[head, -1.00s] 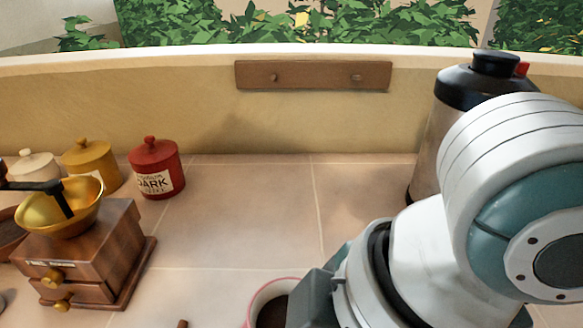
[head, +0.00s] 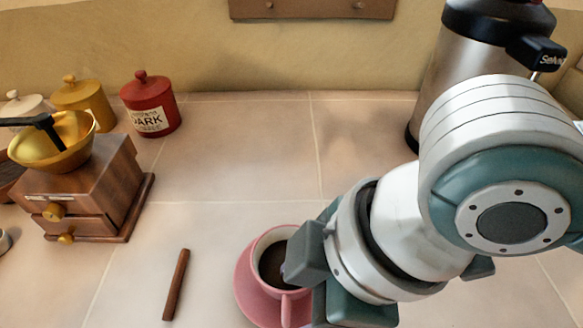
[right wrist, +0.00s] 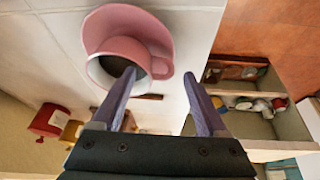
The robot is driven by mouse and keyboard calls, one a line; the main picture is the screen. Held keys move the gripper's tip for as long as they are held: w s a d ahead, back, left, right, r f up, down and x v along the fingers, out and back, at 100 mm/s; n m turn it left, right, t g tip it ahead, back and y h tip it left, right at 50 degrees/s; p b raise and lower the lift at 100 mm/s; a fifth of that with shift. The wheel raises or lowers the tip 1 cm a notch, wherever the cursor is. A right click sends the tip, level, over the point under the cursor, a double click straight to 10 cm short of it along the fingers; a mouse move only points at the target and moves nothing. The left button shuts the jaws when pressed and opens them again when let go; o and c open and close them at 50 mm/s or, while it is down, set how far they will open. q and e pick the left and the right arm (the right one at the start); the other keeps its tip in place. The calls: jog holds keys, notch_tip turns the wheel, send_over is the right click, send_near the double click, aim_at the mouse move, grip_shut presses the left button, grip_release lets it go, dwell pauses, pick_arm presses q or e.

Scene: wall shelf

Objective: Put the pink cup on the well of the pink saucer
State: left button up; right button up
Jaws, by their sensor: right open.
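The pink cup (head: 268,238) holds dark liquid and stands upright on the pink saucer (head: 246,291) at the bottom middle of the head view. Whether its foot is seated in the well is hidden. The right wrist view also shows the cup (right wrist: 98,74) and the saucer (right wrist: 150,28). My right gripper (right wrist: 159,77) is open, with the cup's handle between its fingertips in that view; one fingertip overlaps the cup's mouth. I cannot tell whether they touch. In the head view my right gripper's body covers the cup's right side. My left gripper is not in view.
A brown stick (head: 177,284) lies left of the saucer. A wooden grinder (head: 105,185) and a red canister (head: 152,104) stand further left, beside a mustard canister (head: 84,97). A steel flask (head: 450,65) stands behind my right arm. The middle of the tiled counter is clear.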

jog(key=shift+d+r, duration=0.1)
jog(key=shift+r, duration=0.25)
notch_tip(320, 180, up, 11)
jog(key=s+m+t+y+p, duration=0.1)
jog(key=s+m+y+p, duration=0.1)
jog(key=s+d+f+m+h, duration=0.3)
jog(key=d+m, duration=0.3)
jog(key=d, duration=0.3)
jog(key=s+d+f+m+t+h, duration=0.1)
jog(key=s+d+f+m+h, duration=0.2)
jog(key=d+m, duration=0.4)
jog(key=shift+s+d+f+t, duration=0.2)
jog(key=shift+d+f+t, duration=0.15)
jog(key=shift+d, duration=0.5)
